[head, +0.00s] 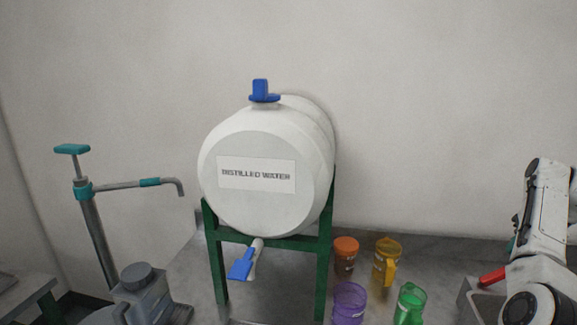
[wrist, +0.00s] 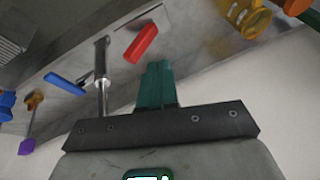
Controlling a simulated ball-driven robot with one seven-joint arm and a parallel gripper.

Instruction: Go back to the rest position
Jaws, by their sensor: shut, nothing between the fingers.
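My gripper (wrist: 156,70) shows in the wrist view as two green fingers pressed together at the lower middle, with nothing between them. It is in the air, close beside a metal post (wrist: 101,75) and apart from a red bar-shaped handle (wrist: 141,44). In the head view, my white arm stands at the right edge, and I cannot make out the gripper there. A red handle (head: 493,276) shows just left of the arm.
A white distilled water barrel (head: 245,200) rests on a green stand (head: 325,270). An orange-lidded jar (head: 345,258), a yellow jug (head: 386,268), a purple container (head: 349,300) and a green bottle (head: 409,303) stand on the right. A pump (head: 92,215) and grey canister (head: 143,290) are on the left.

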